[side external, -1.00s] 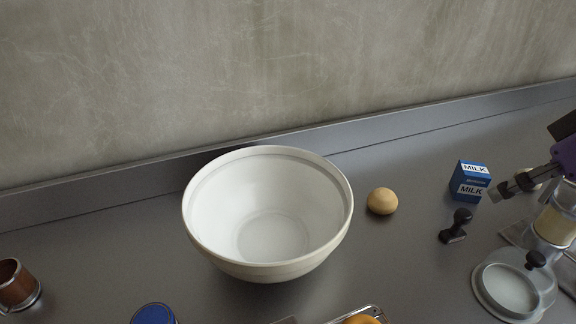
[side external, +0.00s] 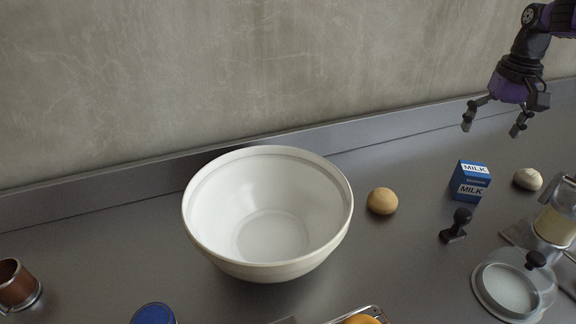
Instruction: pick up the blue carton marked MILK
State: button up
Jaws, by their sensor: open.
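The blue carton marked MILK (side external: 469,183) stands upright on the metal counter at the right, with white label bands on its top and front. My gripper (side external: 492,128) is up and behind the carton in the picture, pointing down. Its fingers are spread open with nothing between them. It is clear of the carton.
A black tamper-like tool (side external: 456,226) is close in front of the carton. A round bun (side external: 382,201) is to its left, a pale ball (side external: 527,179) to its right. A glass lid (side external: 512,286), a jar (side external: 555,222) and a large white bowl (side external: 211,238) stand nearby.

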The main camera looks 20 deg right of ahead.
aim_at(475, 168)
jog(key=shift+w+d+f+m+g, duration=0.15)
jog(key=shift+w+d+f, duration=0.05)
jog(key=shift+d+f, duration=0.35)
jog(key=shift+w+d+f+m+g, duration=0.15)
jog(key=shift+w+d+f, duration=0.05)
jog(key=shift+d+f, duration=0.3)
notch_tip(475, 168, down, 5)
jog(key=shift+r, duration=0.15)
jog(key=f, duration=0.5)
jog(key=shift+s+a+f, duration=0.2)
jog(key=shift+f, duration=0.1)
jog(key=c, duration=1.4)
